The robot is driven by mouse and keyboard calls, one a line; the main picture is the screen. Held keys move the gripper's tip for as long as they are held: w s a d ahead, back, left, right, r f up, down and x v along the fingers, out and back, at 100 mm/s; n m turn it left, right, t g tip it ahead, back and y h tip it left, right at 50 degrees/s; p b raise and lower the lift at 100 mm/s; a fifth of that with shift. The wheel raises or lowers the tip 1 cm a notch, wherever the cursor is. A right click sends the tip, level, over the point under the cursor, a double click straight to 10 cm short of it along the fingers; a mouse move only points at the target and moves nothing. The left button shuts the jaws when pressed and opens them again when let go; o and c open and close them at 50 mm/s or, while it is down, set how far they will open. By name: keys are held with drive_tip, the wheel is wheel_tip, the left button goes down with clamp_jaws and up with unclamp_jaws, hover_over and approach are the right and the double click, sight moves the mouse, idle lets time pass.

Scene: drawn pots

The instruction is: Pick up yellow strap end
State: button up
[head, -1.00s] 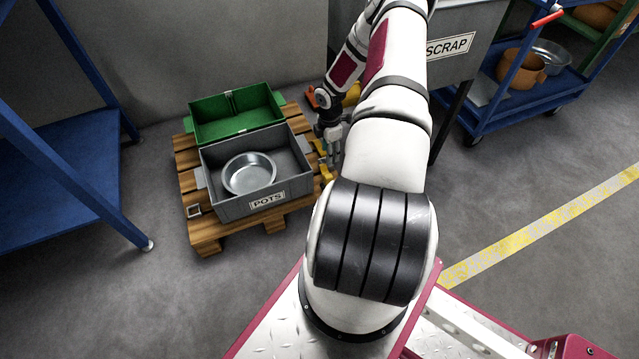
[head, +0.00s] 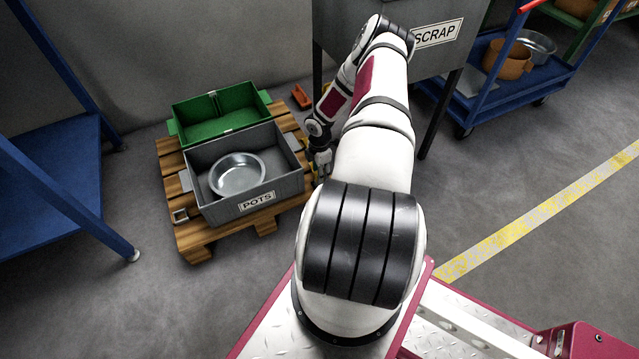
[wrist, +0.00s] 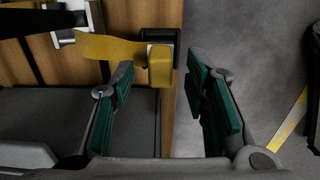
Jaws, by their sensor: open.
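The yellow strap (wrist: 108,46) lies across the pallet's edge in the wrist view, running to a thick folded yellow strap end (wrist: 160,66) beside a dark buckle. My gripper (wrist: 160,76) is open, with one green-padded finger to the left of the strap end and the other to the right over the floor. The strap end shows between the fingertips, with no clear contact on either side. In the head view my gripper (head: 321,160) is low at the right edge of the pallet, and only a little yellow shows there.
The wooden pallet (head: 194,236) carries a grey POTS crate (head: 222,211) with a metal pan (head: 238,175) in it, and a green crate (head: 219,131) behind. A SCRAP bin (head: 456,60) stands right of my arm. A blue rack (head: 70,215) is at left.

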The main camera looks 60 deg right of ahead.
wheel_tip(320, 180, down, 2)
drive_tip(key=shift+f+b, duration=0.25)
drive_tip(key=shift+b, duration=0.05)
clamp_jaws()
drive_tip(key=shift+r, duration=0.1)
drive_tip(key=shift+r+p, duration=0.3)
drive_tip(key=shift+r, duration=0.15)
wheel_tip(320, 180, up, 3)
drive_tip(key=shift+s+r+p, duration=0.1)
drive_tip(key=shift+p, duration=0.75)
drive_tip(key=s+a+p, duration=0.4)
drive_tip(key=s, duration=1.1)
drive_tip(key=shift+s+r, duration=0.15)
drive_tip(key=shift+r, duration=0.3)
